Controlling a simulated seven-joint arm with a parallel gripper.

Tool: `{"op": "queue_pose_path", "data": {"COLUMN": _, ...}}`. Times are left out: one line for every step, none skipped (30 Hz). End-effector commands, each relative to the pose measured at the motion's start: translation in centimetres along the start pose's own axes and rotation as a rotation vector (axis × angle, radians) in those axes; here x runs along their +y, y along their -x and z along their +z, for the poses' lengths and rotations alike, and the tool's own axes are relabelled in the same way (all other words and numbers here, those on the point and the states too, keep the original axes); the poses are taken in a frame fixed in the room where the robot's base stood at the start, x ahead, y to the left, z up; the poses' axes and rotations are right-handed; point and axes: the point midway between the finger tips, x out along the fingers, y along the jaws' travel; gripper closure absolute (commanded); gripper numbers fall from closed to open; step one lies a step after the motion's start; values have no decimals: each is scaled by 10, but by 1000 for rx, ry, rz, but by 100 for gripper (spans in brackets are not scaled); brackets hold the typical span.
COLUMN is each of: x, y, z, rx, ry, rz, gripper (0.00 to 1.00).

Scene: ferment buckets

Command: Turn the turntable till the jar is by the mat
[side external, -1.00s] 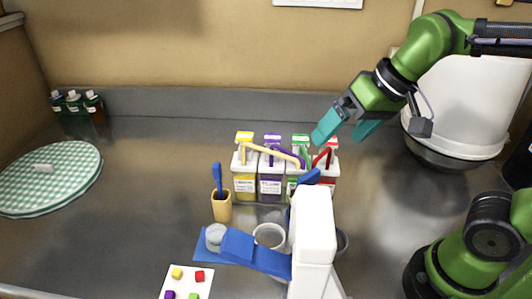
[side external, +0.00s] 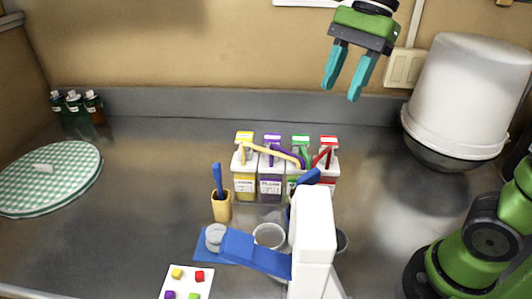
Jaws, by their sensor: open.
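My gripper (side external: 340,92) is open and empty, its two teal fingers pointing down, high up near the back wall and above the row of buckets. A blue flat piece (side external: 205,250) that may be the mat lies at front centre, with a grey round piece (side external: 215,237) on it. A pale open cup (side external: 269,236) stands just right of it; I cannot tell whether either is the jar. Another grey round vessel (side external: 342,241) is partly hidden behind a white column (side external: 314,235) with a blue arm. I cannot make out a turntable for certain.
White-topped buckets with yellow (side external: 245,180), purple (side external: 270,182), green (side external: 300,150) and red (side external: 328,155) markings stand mid-counter. A tan holder (side external: 221,207) has a blue tool. A green checkered disc (side external: 50,178) lies left. A large white container (side external: 466,95) stands right.

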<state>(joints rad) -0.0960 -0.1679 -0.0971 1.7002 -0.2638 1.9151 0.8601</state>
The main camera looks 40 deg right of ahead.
Motion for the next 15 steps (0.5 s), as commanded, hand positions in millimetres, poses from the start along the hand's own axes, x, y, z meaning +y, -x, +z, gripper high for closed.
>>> {"op": "queue_pose_path", "data": {"x": 4, "y": 3, "z": 4, "rx": -13, "ry": -53, "rz": 13, "gripper": 58}}
{"op": "queue_pose_path", "data": {"x": 6, "y": 2, "z": 5, "rx": -19, "ry": -78, "rz": 25, "gripper": 58}}
{"op": "queue_pose_path", "data": {"x": 7, "y": 1, "z": 6, "rx": -23, "ry": -99, "rz": 32, "gripper": 58}}
{"op": "queue_pose_path", "data": {"x": 8, "y": 0, "z": 6, "rx": -25, "ry": -107, "rz": 34, "gripper": 58}}
{"op": "queue_pose_path", "data": {"x": 8, "y": -2, "z": 6, "rx": -25, "ry": -112, "rz": 35, "gripper": 58}}
{"op": "queue_pose_path", "data": {"x": 8, "y": -6, "z": 6, "rx": -24, "ry": -111, "rz": 35, "gripper": 58}}
{"op": "queue_pose_path", "data": {"x": 8, "y": -10, "z": 6, "rx": -24, "ry": -111, "rz": 36, "gripper": 58}}
{"op": "queue_pose_path", "data": {"x": 8, "y": -14, "z": 6, "rx": -24, "ry": -110, "rz": 36, "gripper": 58}}
{"op": "queue_pose_path", "data": {"x": 9, "y": -20, "z": 7, "rx": -24, "ry": -110, "rz": 37, "gripper": 58}}
{"op": "queue_pose_path", "data": {"x": 9, "y": -26, "z": 7, "rx": -24, "ry": -109, "rz": 37, "gripper": 58}}
{"op": "queue_pose_path", "data": {"x": 10, "y": -32, "z": 7, "rx": -24, "ry": -109, "rz": 37, "gripper": 58}}
{"op": "queue_pose_path", "data": {"x": 10, "y": -41, "z": 7, "rx": -24, "ry": -107, "rz": 38, "gripper": 58}}
{"op": "queue_pose_path", "data": {"x": 10, "y": -47, "z": 7, "rx": -24, "ry": -108, "rz": 38, "gripper": 58}}
{"op": "queue_pose_path", "data": {"x": 10, "y": -54, "z": 7, "rx": -23, "ry": -108, "rz": 37, "gripper": 58}}
{"op": "queue_pose_path", "data": {"x": 11, "y": -63, "z": 8, "rx": -24, "ry": -108, "rz": 38, "gripper": 58}}
